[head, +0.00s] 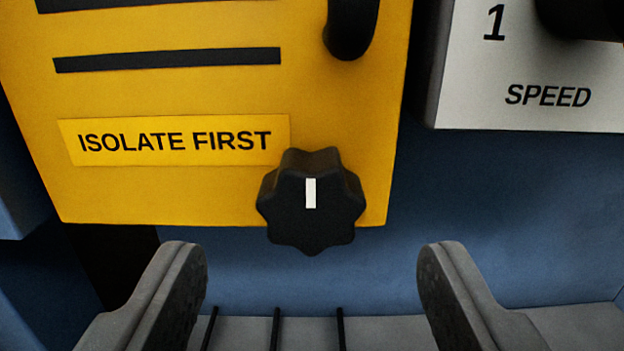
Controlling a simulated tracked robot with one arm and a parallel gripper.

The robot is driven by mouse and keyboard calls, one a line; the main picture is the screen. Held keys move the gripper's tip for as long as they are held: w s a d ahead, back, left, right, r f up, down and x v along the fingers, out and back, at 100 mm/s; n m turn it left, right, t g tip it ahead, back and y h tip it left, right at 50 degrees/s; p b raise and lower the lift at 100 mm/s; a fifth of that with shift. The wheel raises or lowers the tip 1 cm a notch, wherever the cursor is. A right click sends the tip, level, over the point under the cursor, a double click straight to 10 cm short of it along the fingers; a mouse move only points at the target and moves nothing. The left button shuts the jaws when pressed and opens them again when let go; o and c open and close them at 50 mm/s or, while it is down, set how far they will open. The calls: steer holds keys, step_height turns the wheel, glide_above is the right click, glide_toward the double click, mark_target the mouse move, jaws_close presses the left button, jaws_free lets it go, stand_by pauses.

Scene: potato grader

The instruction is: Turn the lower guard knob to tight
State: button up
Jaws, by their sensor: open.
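The lower guard knob (311,222) is a black lobed knob at the lower right corner of the yellow guard (190,195). A white mark on its face points straight up. No tight or loose marking shows beside it. My gripper (312,275) is open, with one grey finger at the lower left and the other at the lower right. The knob lies between and above the fingertips in the picture, and neither finger appears to touch it. The gap between the fingers is wider than the knob.
The guard has dark slots (168,60), an "ISOLATE FIRST" label (174,142) and a black handle-like part (350,30) above the knob. A pale "SPEED" panel (530,75) stands at the upper right. A blue wall (520,220) lies behind, with dark rods (276,328) below.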

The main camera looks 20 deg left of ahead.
mark_target(313, 231)
steer(key=shift+b+x, duration=0.4)
steer(key=shift+x, duration=1.3)
steer(key=c, duration=1)
